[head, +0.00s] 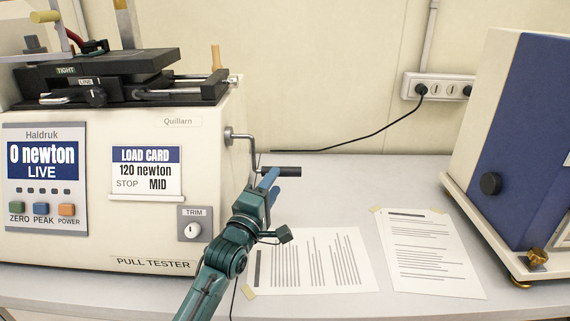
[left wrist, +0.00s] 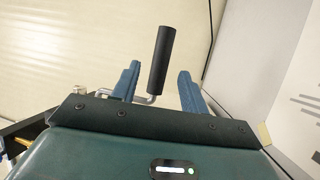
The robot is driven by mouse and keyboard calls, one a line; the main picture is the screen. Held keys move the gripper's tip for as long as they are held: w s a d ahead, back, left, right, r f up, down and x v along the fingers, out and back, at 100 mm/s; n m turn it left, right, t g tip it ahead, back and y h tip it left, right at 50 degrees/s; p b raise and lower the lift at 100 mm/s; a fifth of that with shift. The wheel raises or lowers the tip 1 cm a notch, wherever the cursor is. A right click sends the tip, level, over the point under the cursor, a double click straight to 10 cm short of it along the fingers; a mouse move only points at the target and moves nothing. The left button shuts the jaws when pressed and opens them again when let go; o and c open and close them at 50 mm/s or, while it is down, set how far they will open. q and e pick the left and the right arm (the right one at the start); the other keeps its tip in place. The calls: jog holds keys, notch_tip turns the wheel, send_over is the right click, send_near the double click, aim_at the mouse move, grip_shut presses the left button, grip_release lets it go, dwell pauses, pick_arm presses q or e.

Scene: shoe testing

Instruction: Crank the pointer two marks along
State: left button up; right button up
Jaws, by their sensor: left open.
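The crank on the right side of the pull tester (head: 90,245) has a bent metal arm (head: 252,146) and a black handle (head: 288,172). In the left wrist view the handle (left wrist: 162,58) stands up between the two blue fingers. My left gripper (head: 272,182) is open at the handle, with a gap visible on both sides of it in the left wrist view (left wrist: 159,72). I cannot make out a pointer or its marks. My right gripper is not in view.
The display (head: 42,165) reads 0 newton, LIVE. The load card (head: 147,170) reads 120 newton, STOP MID. Printed sheets (head: 350,275) lie on the bench. A blue and white machine (head: 510,140) stands at the right. A black cable (head: 350,142) runs behind to a wall socket strip (head: 439,88).

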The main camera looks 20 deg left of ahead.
aim_at(280, 175)
pick_arm(q)
jog(key=x, duration=0.7)
jog(key=shift+p, duration=0.4)
jog(key=shift+c, duration=0.4)
grip_shut()
